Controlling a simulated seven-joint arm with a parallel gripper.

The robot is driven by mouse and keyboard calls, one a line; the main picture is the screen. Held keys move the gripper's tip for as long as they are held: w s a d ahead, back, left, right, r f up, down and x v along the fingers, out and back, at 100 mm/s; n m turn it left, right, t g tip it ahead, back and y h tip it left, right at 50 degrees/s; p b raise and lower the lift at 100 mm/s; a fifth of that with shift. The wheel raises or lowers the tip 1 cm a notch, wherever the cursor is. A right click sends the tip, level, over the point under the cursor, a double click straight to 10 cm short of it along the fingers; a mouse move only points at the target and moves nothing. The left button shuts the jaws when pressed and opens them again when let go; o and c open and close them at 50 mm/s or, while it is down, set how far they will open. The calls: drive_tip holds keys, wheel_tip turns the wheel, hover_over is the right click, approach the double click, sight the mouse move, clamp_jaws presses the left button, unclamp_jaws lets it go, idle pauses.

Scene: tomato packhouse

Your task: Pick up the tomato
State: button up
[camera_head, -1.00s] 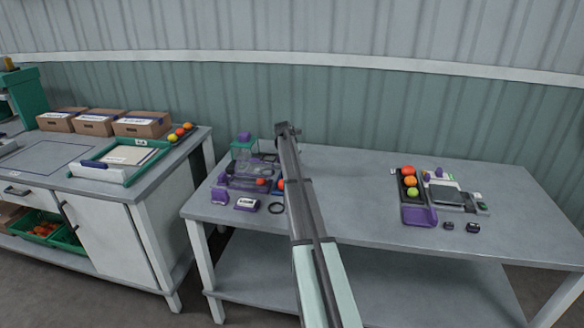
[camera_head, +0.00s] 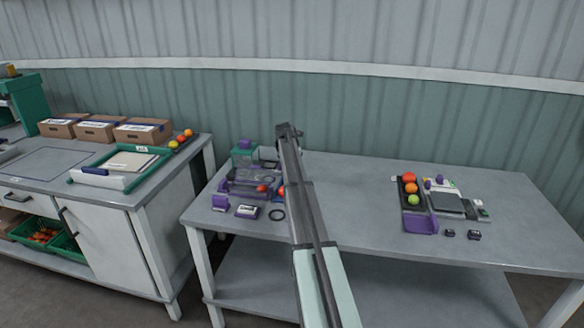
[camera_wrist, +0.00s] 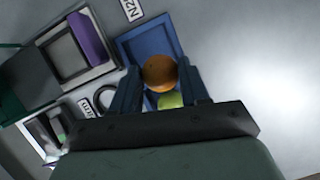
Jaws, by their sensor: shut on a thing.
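In the wrist view, an orange tomato (camera_wrist: 160,73) sits between the two fingers of my gripper (camera_wrist: 161,82), with a finger against each side. The gripper is shut on it. A yellow-green round thing (camera_wrist: 171,100) shows partly behind it, closer to the palm. A blue tray (camera_wrist: 135,42) lies beneath or just beyond the tomato; I cannot tell if the tomato touches it. In the head view my arm hides the gripper and the held tomato.
Left of my arm, a purple-fitted station (camera_head: 240,190) with a red tomato, a dark ring (camera_head: 277,214) and a small labelled box (camera_head: 248,211) crowd the table (camera_head: 340,230). A scale (camera_head: 447,203) stands beside the rack. The table's middle is clear.

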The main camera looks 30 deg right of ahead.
drive_tip(key=s+a, duration=0.4)
drive_tip(key=s, duration=0.4)
drive_tip(key=s+a, duration=0.4)
drive_tip(key=s, duration=0.5)
drive_tip(key=s+a, duration=0.4)
drive_tip(key=s, duration=0.4)
drive_tip(key=shift+s+a, duration=0.3)
drive_tip(key=shift+a, duration=0.05)
drive_tip(key=shift+s+a, duration=0.2)
drive_tip(key=shift+s, duration=0.05)
drive_tip(key=shift+a, duration=0.3)
drive_tip(key=shift+n+t, duration=0.3)
drive_tip(key=shift+n, duration=0.2)
drive_tip(key=w+a, duration=0.4)
drive_tip(key=shift+w+a+r, duration=0.15)
drive_tip(key=shift+a+r, duration=0.05)
drive_tip(key=shift+r, duration=0.2)
drive_tip(key=w+a+r, duration=0.1)
drive_tip(key=w+r, duration=0.1)
drive_tip(key=w, duration=0.9)
drive_tip(key=w+a+r+m, duration=0.1)
drive_tip(key=w+r, duration=0.1)
drive_tip(key=w, duration=0.9)
drive_tip(key=shift+w+a+m+g, duration=0.3)
drive_tip(key=shift+w+g, duration=0.05)
drive_tip(key=shift+g, duration=0.05)
